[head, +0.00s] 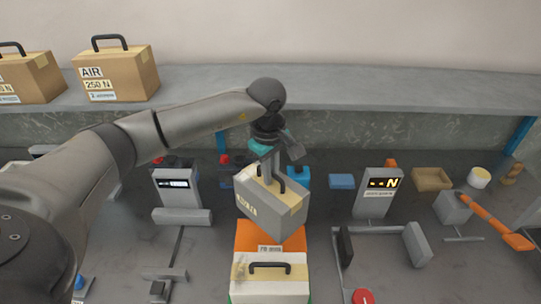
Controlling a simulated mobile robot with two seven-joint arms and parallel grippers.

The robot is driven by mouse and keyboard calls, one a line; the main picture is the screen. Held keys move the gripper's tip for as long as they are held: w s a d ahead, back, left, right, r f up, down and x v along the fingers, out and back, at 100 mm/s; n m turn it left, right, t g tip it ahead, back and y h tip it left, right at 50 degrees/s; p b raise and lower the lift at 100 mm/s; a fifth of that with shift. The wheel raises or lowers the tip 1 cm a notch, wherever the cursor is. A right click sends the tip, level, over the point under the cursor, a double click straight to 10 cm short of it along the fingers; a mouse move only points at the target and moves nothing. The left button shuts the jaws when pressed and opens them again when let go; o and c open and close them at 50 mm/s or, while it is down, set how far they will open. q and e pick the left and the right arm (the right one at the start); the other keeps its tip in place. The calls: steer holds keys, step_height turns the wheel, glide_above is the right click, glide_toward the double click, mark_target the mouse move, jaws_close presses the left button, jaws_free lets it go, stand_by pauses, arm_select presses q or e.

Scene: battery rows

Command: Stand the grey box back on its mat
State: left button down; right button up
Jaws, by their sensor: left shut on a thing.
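The grey box (272,215) has a dark handle and pale tape over its top. It hangs slightly tilted in my left gripper (268,170), which is shut on its handle. The box is in the middle of the head view, in front of and partly over an orange mat (262,236) with a small white label. I cannot tell exactly how far the box is above the mat. My right gripper is not in view.
A white box (270,288) with a dark handle stands at the mat's near edge. Display units stand left (176,187) and right (378,193). An orange-handled tool (490,218) lies at right. Cardboard boxes (116,73) stand on the back shelf.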

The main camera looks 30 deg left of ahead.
arm_select(q)
step_height(320, 180, down, 10)
steer(key=shift+w, duration=0.15)
stand_by(0.5)
steer(key=shift+f, duration=0.15)
steer(key=c, duration=0.9)
jaws_free()
steer(key=shift+s+f, duration=0.1)
steer(key=shift+s, duration=0.1)
steer(key=shift+r, duration=0.35)
steer(key=r, duration=0.3)
steer(key=s+r, duration=0.1)
steer(key=r, duration=0.7)
steer(key=shift+s+d+r, duration=0.25)
